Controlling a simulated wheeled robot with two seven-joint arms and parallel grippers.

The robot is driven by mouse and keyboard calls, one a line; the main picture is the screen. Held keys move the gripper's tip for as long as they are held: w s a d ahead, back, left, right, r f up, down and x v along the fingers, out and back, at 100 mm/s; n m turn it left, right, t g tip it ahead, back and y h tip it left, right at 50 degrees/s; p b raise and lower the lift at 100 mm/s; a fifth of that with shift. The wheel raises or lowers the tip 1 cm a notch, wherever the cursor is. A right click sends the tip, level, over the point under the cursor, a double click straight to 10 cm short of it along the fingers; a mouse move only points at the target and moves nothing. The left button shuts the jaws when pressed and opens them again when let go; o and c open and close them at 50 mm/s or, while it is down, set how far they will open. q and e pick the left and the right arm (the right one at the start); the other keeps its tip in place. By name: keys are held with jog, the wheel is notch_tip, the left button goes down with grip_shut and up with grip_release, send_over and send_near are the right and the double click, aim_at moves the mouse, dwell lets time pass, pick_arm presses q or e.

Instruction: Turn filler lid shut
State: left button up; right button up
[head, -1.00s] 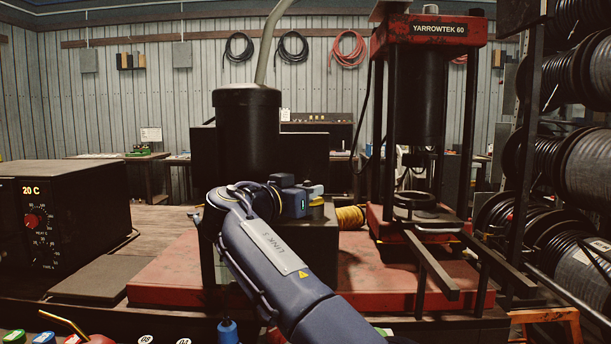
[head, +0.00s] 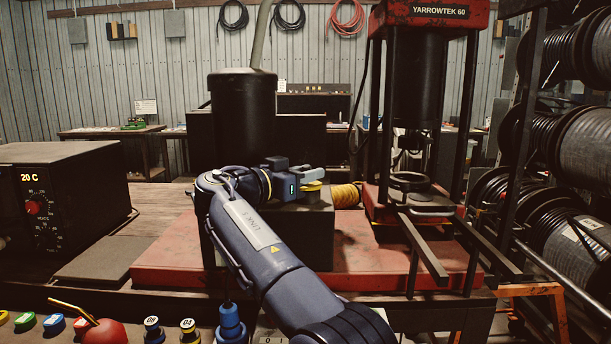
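My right gripper (head: 316,174) reaches in from the lower right and lies over the top of a dark box-shaped tank (head: 312,235) beside the black cylinder. Its grey fingers point right. A small yellow piece (head: 313,187), perhaps the filler lid, shows just under the fingers at the tank's top. The gripper hides most of it, so I cannot tell whether they touch or how far the lid is turned. The finger gap is not clear from this side. My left gripper is not in view.
A black motor cylinder (head: 243,120) stands behind my wrist. The red press (head: 432,12) stands right, with dark rails jutting forward. A yellow coil (head: 345,196) lies beside the tank. A black control box (head: 65,205) is left. Hose reels (head: 570,150) fill the right side.

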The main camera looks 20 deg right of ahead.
jog(key=shift+o, duration=1)
jog(key=shift+f, duration=0.15)
jog(key=shift+a, duration=0.25)
jog(key=v, duration=0.7)
jog(key=shift+s+a, duration=0.15)
